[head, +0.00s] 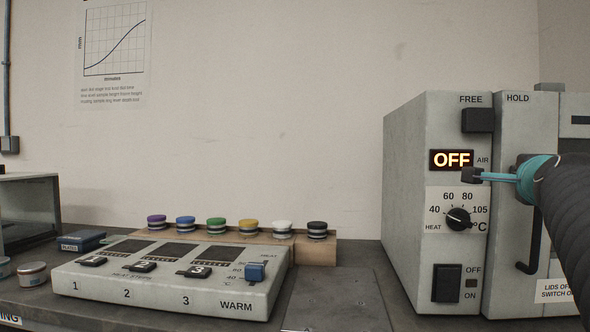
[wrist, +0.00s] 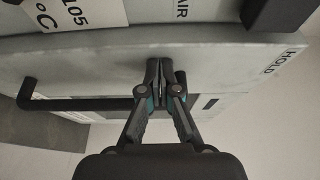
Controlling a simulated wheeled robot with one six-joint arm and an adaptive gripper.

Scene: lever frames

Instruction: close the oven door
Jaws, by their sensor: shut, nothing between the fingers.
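The oven (head: 405,200) stands at the right in the head view, with a control panel on its front. The oven door (head: 520,120), marked HOLD, is right of the panel and has a dark bar handle (head: 530,250). Whether a gap remains at its edge I cannot tell. My gripper (head: 470,175) is shut and empty, in front of the panel just below the OFF display (head: 452,160). In the wrist view my gripper (wrist: 161,74) points at the pale oven front, with the handle (wrist: 80,103) to its left. Contact is unclear. My arm hides part of the door.
A dark slider (head: 478,120) sits under FREE, and a dial (head: 458,219) and a rocker switch (head: 447,283) are on the panel. Left on the bench are a warming unit (head: 215,290) and a rack (head: 325,250) of coloured-lid jars. The dark bench between rack and oven is clear.

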